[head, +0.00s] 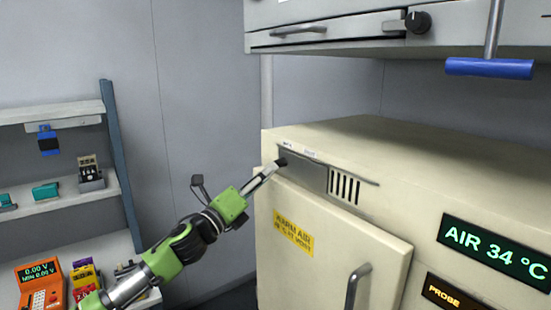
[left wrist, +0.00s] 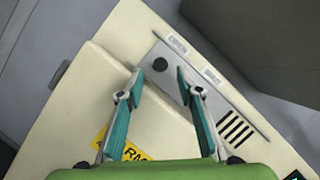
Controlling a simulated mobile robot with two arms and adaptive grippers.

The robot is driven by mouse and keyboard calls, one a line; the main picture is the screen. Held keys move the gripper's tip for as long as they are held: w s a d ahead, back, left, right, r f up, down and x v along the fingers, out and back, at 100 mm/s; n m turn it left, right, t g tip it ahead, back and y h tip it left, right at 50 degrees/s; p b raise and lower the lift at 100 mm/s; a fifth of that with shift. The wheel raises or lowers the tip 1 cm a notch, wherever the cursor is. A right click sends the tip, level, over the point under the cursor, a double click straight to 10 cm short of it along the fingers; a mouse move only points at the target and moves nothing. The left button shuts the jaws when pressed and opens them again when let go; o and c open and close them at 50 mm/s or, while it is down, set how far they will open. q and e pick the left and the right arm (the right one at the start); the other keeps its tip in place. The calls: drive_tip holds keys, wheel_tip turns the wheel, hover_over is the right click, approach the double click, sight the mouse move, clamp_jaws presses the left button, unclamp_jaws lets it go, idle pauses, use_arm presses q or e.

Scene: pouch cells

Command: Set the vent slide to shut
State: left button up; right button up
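The vent slide (head: 308,174) is a grey plate with a small black knob at its left end, set in the upper front of a cream cabinet (head: 430,175). Dark vent slots (head: 345,187) show uncovered to the right of the plate. In the left wrist view the knob (left wrist: 160,64) appears between and slightly beyond my fingertips, and the slots (left wrist: 237,130) are at lower right. My left gripper (head: 275,167) is open and empty at the knob; I cannot tell whether it touches. My right gripper is not in view.
A cabinet door with a yellow label (head: 293,232) and a grey handle (head: 356,288) lies below the slide. A grey unit with a black knob (head: 418,22) and a blue bar (head: 489,68) overhang above. Shelves (head: 60,205) with devices stand at left.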

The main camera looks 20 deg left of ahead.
sight(296, 170)
use_arm(q)
drive_tip(key=p+x, duration=0.1)
drive_tip(key=x, duration=0.3)
drive_tip(key=shift+w+d, duration=0.1)
drive_tip(key=shift+w, duration=0.25)
drive_tip(key=shift+r, duration=0.1)
clamp_jaws()
